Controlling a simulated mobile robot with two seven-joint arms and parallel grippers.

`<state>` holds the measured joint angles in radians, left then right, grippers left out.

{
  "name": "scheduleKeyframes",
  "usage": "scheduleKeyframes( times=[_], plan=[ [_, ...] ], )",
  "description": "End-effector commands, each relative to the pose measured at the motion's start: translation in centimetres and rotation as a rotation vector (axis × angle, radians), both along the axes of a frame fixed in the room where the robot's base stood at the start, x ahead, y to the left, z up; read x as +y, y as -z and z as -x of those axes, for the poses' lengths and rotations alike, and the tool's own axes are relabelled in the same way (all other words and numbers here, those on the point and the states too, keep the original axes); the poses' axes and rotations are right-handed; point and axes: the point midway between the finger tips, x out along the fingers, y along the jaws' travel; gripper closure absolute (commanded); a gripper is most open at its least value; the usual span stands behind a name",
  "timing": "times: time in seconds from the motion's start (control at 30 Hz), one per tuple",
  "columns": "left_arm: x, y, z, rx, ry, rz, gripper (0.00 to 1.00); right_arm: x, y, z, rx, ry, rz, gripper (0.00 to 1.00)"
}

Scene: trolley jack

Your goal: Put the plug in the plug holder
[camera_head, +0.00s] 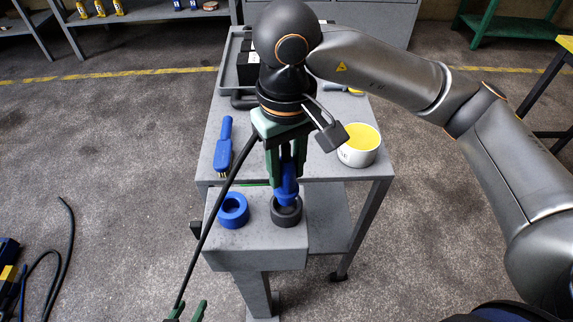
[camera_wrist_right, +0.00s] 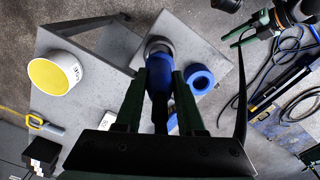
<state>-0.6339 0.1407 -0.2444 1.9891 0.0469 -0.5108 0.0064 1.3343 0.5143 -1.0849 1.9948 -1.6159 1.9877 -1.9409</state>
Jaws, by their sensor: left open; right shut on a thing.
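My right gripper (camera_head: 286,165) points down and is shut on the blue plug (camera_head: 287,188). The plug is upright, with its lower end at the opening of a dark grey ring-shaped holder (camera_head: 286,216). I cannot tell whether its tip is inside or just above. In the right wrist view, the plug (camera_wrist_right: 160,72) lies between the green fingers, over the grey ring (camera_wrist_right: 158,43). A blue ring (camera_head: 233,213) stands on the same grey block, left of the dark one. My left gripper (camera_head: 187,312) is open at the bottom edge, only its green fingertips showing.
The grey block (camera_head: 256,238) stands at the front of a grey trolley table (camera_head: 330,170). On the table are a blue brush (camera_head: 223,148), a white tin with yellow contents (camera_head: 358,148) and a tray (camera_head: 231,70).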

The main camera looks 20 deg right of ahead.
Motion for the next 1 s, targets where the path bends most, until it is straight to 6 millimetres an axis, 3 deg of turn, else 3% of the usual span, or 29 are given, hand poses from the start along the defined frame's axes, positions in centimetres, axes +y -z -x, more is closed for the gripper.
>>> scheduleKeyframes(
  times=[1.0],
  plan=[
    [-0.05, 0.77, -0.1, -0.005, 0.0, 0.002, 0.5, 0.01, 0.06, -0.01, -0.001, -0.001, 0.0, 1.0]
  ],
)
